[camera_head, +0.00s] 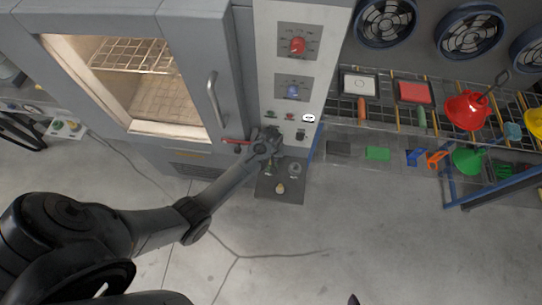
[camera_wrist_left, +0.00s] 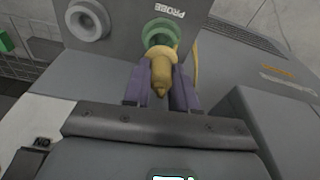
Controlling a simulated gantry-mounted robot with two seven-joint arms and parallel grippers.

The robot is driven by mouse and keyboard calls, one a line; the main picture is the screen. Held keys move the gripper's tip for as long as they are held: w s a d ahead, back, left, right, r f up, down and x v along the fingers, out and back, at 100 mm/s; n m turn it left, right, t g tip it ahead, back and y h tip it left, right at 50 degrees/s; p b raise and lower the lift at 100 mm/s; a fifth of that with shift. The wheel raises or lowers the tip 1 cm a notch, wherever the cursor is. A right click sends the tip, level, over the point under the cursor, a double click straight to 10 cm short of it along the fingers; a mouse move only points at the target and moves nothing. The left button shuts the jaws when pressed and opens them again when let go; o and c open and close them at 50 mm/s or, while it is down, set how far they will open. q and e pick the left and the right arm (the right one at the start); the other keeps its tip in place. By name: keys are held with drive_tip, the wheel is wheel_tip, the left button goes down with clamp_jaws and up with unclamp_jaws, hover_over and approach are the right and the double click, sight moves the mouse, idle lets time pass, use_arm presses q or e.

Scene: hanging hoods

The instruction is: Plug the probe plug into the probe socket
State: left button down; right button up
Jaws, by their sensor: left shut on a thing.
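My left gripper (camera_head: 265,148) is at the dark lower panel of the grey oven. In the left wrist view its purple fingers (camera_wrist_left: 162,88) are shut on the tan probe plug (camera_wrist_left: 161,72). The plug's front end lines up with the green ring of the probe socket (camera_wrist_left: 158,30), beside the word PROBE. The front end overlaps the ring; I cannot tell whether it is seated or just in front. A yellowish cable (camera_wrist_left: 195,65) shows right of the plug.
The oven (camera_head: 213,90) has a handle and a red bar near my wrist. A rack with coloured funnels (camera_head: 466,110) and trays stands right. Open floor lies in front.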

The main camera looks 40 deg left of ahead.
use_arm(q)
drive_tip(key=shift+f+b, duration=0.95)
drive_tip(key=shift+f, duration=0.75)
drive_tip(key=c, duration=0.8)
unclamp_jaws()
drive_tip(key=shift+r, duration=0.1)
drive_tip(key=r, duration=0.3)
drive_tip(key=r+p, duration=0.1)
drive_tip(key=r, duration=0.2)
drive_tip(key=s+r+p, duration=0.1)
drive_tip(key=r, duration=0.2)
drive_tip(key=shift+d, duration=0.4)
drive_tip(key=shift+s+d+r, duration=0.15)
drive_tip(key=shift+r, duration=0.6)
